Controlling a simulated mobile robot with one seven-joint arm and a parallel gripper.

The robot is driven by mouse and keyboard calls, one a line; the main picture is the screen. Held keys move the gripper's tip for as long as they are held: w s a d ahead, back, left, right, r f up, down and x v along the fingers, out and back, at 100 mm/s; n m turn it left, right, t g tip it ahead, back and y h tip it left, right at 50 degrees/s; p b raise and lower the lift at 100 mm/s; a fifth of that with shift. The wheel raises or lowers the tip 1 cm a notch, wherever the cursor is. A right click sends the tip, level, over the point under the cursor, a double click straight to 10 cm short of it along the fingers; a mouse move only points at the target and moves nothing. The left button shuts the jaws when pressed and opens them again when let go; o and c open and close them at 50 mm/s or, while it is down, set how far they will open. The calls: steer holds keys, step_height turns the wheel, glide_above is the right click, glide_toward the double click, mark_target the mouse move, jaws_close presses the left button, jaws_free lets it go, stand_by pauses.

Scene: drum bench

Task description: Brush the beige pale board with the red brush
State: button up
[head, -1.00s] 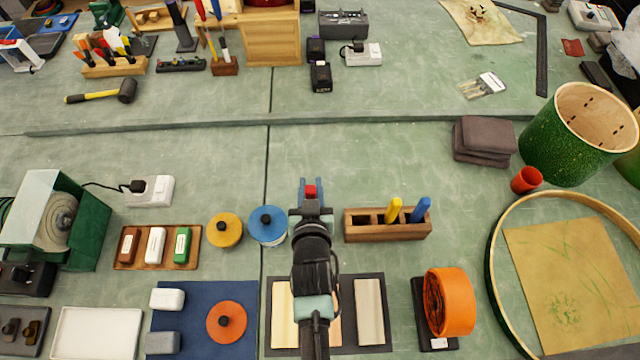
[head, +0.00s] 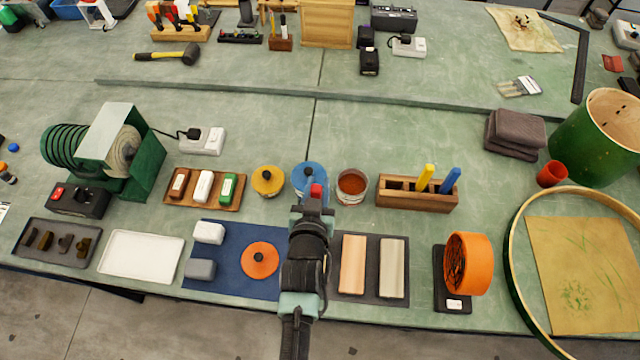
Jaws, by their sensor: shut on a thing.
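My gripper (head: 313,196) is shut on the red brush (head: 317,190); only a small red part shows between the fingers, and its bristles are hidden. The gripper overlaps the blue-lidded tin in the head view. On the dark mat (head: 372,296) lie a light orange-tan board (head: 353,264) and a greyish beige board (head: 392,267). My arm covers the mat's left part, where a pale cream board showed earlier. An open tin with red-brown content (head: 352,186) stands right of the gripper. A wooden rack (head: 400,196) holds a yellow brush (head: 425,177) and a blue brush (head: 449,180).
Left of the gripper are the blue-lidded tin (head: 309,174) and yellow-lidded tin (head: 267,180).

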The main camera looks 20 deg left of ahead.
steer(key=shift+f, duration=0.55)
step_height(320, 180, down, 6)
steer(key=b, duration=0.6)
stand_by(0.4)
steer(key=shift+f+b, duration=0.95)
steer(key=shift+f, duration=0.05)
stand_by(1.8)
steer(key=shift+s, duration=0.2)
steer(key=shift+s+d+p, duration=0.25)
steer(key=shift+s+p, duration=0.05)
steer(key=shift+s, duration=0.4)
steer(key=shift+s+d+p, duration=0.2)
steer(key=shift+s+p, duration=0.1)
steer(key=shift+s, duration=0.45)
steer(key=shift+s+d+p, duration=0.25)
steer(key=shift+s, duration=0.45)
steer(key=shift+s+d+p, duration=0.2)
steer(key=shift+s+p, duration=0.05)
steer(key=shift+s, duration=0.5)
